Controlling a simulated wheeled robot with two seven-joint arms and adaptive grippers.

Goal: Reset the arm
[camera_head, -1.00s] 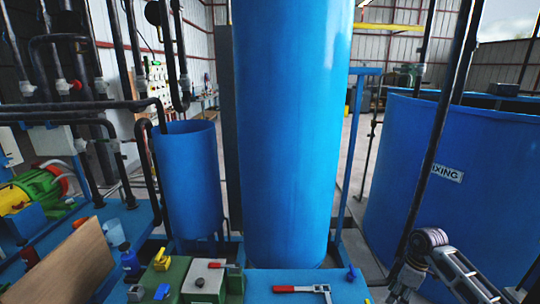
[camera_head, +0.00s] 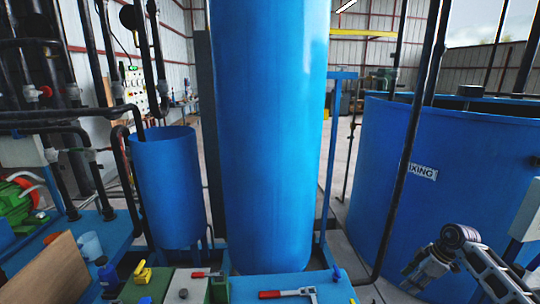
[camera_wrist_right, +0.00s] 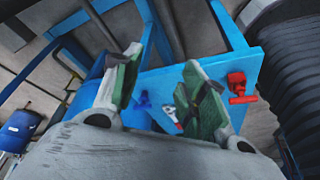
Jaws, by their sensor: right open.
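My right arm shows at the lower right of the head view, and its gripper (camera_head: 425,270) is in front of the big blue mixing tank. In the right wrist view the gripper (camera_wrist_right: 160,68) has its two green-padded fingers spread apart with nothing between them. Beyond the fingers, apart from them, is a blue surface (camera_wrist_right: 160,82) with a red valve handle (camera_wrist_right: 238,88) to the right. My left arm and gripper are not in view.
A tall blue column (camera_head: 268,130) stands in the middle, with a smaller blue tank (camera_head: 168,185) to its left. The mixing tank (camera_head: 465,150) is at the right. A red-handled lever (camera_head: 285,294), a yellow valve (camera_head: 142,272) and a brown board (camera_head: 48,272) are at the front.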

